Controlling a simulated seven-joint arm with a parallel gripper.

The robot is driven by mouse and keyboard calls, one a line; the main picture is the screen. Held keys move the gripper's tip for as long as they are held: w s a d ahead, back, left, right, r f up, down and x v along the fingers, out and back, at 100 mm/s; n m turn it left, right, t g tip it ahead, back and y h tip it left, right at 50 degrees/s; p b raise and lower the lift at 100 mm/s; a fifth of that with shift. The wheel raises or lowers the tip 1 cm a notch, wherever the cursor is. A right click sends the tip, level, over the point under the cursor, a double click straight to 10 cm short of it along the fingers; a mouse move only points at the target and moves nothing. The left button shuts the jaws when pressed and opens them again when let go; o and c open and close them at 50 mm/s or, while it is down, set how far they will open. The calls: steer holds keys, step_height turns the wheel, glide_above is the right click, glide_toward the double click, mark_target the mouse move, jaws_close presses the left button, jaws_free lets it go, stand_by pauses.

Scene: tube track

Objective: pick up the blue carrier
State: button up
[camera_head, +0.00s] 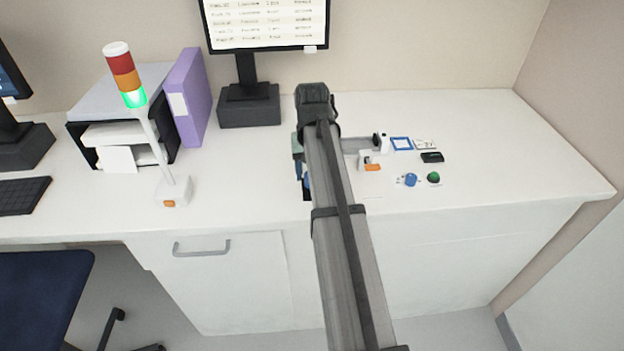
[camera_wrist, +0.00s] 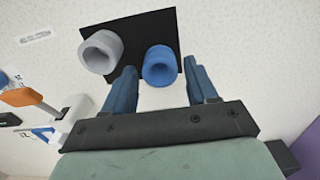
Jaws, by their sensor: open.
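The blue carrier (camera_wrist: 160,68) is a short hollow cylinder on a black mat (camera_wrist: 148,32) in the wrist view. A grey carrier (camera_wrist: 99,52) of similar shape is on the mat to its left. My gripper (camera_wrist: 160,76) is open and empty, with one blue finger on each side of the blue carrier in the picture. I cannot tell how far the fingertips are above it. In the head view my arm hides most of the mat, and my gripper (camera_head: 299,168) is over the desk there.
Right of my arm on the desk are a white-and-orange fixture (camera_head: 370,162), a blue square frame (camera_head: 401,144), a black block (camera_head: 432,157), a blue knob (camera_head: 411,180) and a green button (camera_head: 433,177). A signal tower (camera_head: 127,75) stands at the left, a monitor stand (camera_head: 248,106) behind.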

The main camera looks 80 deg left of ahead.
steer(key=shift+c, duration=0.4)
steer(key=c, duration=0.6)
steer(key=shift+r, duration=2.8)
